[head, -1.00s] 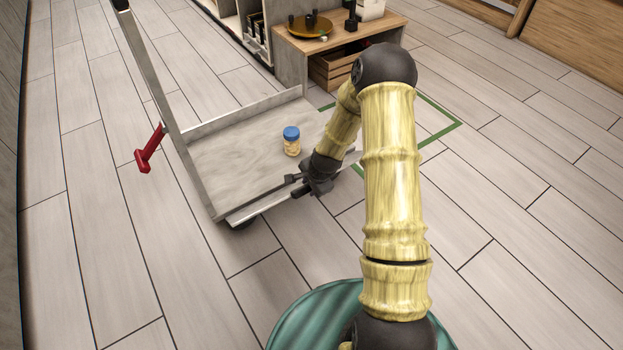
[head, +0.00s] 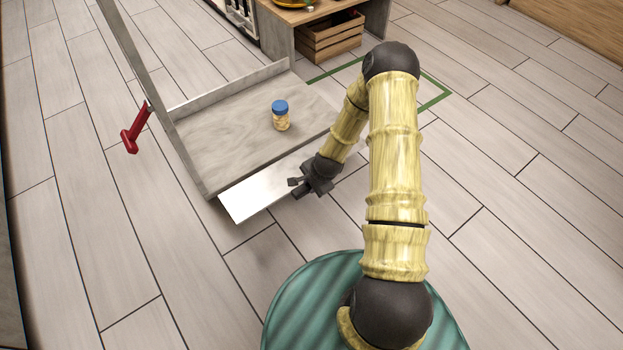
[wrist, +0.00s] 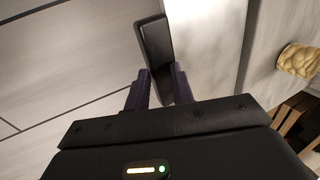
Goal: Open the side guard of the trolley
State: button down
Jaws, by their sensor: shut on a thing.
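The trolley's grey deck (head: 225,128) stands left of centre in the head view. Its side guard (head: 262,193), a pale metal panel, is tilted outward along the deck's near side, with its broad face showing. My gripper (head: 296,188) is at the guard's outer edge, near its right part. In the wrist view the fingers (wrist: 161,85) are closed on the guard's dark handle (wrist: 153,48), beside the pale guard panel (wrist: 203,45). My forearm hides the guard's right end in the head view.
A jar with a blue lid (head: 281,115) stands upright on the deck. A red lever (head: 135,130) sticks out at the trolley's left. A wooden crate (head: 330,38) sits in a shelf unit behind. The floor at the front left is clear.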

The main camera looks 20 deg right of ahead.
jog(key=shift+w+a+r, duration=0.25)
jog(key=shift+w+a, duration=0.15)
jog(key=shift+w, duration=0.15)
jog(key=c, duration=1.5)
grip_release()
jog(key=shift+d, duration=0.1)
jog(key=shift+o, duration=1.3)
jog(key=shift+d, duration=0.15)
jog(key=shift+s+f, duration=0.1)
jog(key=shift+s, duration=0.1)
jog(key=p+v, duration=0.8)
jog(key=v, duration=0.9)
jog(key=shift+s+p, duration=0.15)
jog(key=shift+p, duration=0.2)
